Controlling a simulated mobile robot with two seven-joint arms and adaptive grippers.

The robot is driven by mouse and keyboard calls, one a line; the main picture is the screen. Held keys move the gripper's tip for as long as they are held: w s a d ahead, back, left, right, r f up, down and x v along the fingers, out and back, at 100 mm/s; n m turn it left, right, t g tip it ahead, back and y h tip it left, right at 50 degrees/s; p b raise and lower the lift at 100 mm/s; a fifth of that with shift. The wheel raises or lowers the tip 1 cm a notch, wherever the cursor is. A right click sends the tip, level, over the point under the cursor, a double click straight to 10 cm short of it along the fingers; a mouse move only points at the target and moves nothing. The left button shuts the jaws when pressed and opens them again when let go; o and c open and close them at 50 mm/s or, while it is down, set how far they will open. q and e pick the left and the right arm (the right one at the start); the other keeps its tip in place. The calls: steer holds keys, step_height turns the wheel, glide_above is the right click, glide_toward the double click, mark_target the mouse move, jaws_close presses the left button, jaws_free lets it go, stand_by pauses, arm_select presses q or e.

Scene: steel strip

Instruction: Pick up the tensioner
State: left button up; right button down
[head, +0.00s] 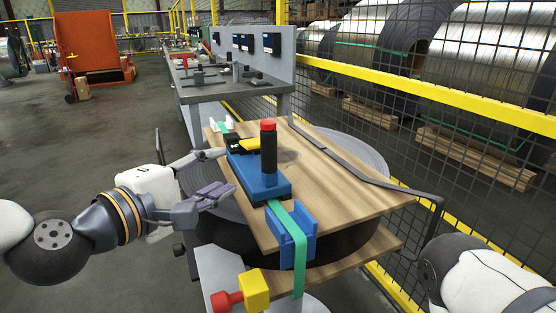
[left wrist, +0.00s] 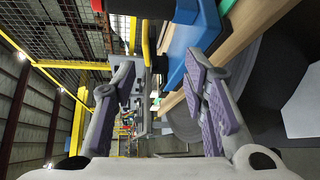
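The tensioner (head: 268,155) stands on the wooden board on top of the steel coil. It has a blue base, an upright black handle with a red cap, and a yellow part on its left. In the left wrist view its blue body (left wrist: 193,48) lies at the upper right, partly behind a finger. A green strap runs from its base through a blue bracket (head: 291,236). My left gripper (head: 220,172) is open and empty, just left of the tensioner. Its spread fingers with purple pads also show in the left wrist view (left wrist: 163,85). My right gripper is out of view.
The wooden board (head: 345,190) rests on the coil (head: 340,243). A dark bent bar (head: 345,160) crosses the board's right side. A yellow-framed mesh fence (head: 440,95) stands to the right. A red and yellow piece (head: 245,293) is at the front. A workbench (head: 235,90) stands behind.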

mark_target(258, 142)
arm_select(q)
steer(key=x, duration=0.4)
steer(key=r+x, duration=0.1)
steer(key=x, duration=0.6)
steer(key=shift+w+d+r+b, duration=0.25)
steer(key=shift+d+b, duration=0.05)
steer(key=shift+d, duration=0.2)
jaws_close()
steer(key=shift+r, duration=0.25)
